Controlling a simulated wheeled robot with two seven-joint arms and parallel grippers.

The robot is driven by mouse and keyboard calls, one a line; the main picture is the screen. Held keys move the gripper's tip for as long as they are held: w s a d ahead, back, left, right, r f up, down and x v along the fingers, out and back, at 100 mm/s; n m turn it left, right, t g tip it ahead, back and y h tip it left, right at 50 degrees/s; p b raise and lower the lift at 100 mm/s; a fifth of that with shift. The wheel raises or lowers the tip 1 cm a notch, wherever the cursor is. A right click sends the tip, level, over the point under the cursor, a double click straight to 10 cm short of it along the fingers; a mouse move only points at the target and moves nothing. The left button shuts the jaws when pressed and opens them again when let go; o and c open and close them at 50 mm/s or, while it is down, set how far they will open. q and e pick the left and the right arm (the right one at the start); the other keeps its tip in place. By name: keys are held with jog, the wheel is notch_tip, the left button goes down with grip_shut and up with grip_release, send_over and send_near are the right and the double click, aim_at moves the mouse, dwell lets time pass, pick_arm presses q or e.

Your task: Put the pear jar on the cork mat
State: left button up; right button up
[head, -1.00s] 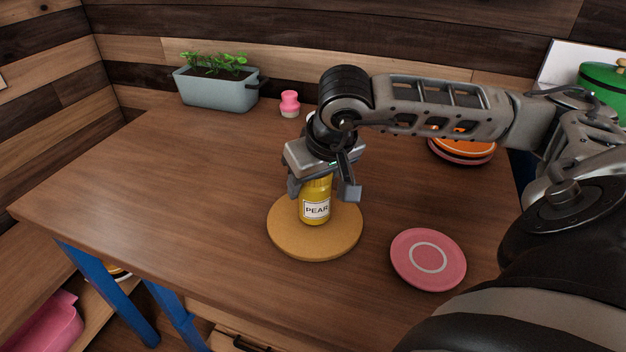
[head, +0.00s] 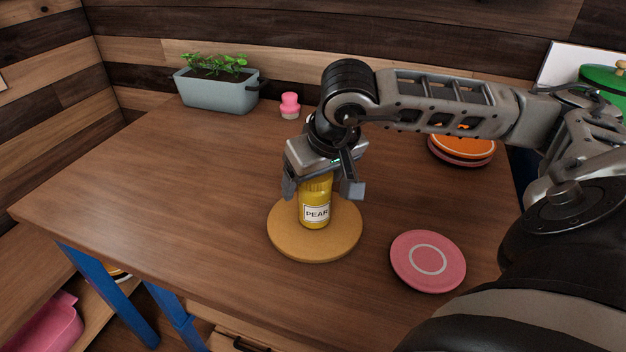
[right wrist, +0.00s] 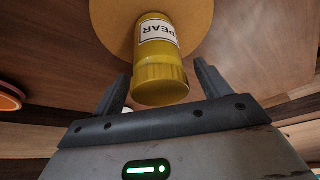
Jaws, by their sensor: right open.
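The pear jar (head: 316,207) is yellow with a white PEAR label and stands upright on the round cork mat (head: 287,240). My right gripper (head: 323,190) is open above the jar, with its fingers to either side of the jar's upper end. In the right wrist view the jar (right wrist: 160,70) lies between the two spread fingers (right wrist: 160,88), with a gap on each side, and the cork mat (right wrist: 112,22) is beyond it. The top of the jar is partly hidden by the gripper in the head view. My left gripper is not in view.
A pink plate (head: 413,276) lies right of the mat. A pink-topped shaker (head: 290,105) and a grey planter (head: 218,95) stand at the back. Orange and pink plates (head: 465,148) are stacked at the back right. The table's left side is clear.

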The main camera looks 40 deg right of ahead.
jog(key=d+p+v, duration=0.1)
jog(key=v, duration=0.9)
jog(key=shift+a+r, duration=0.3)
jog(key=shift+a, duration=0.15)
jog(key=shift+s, duration=0.15)
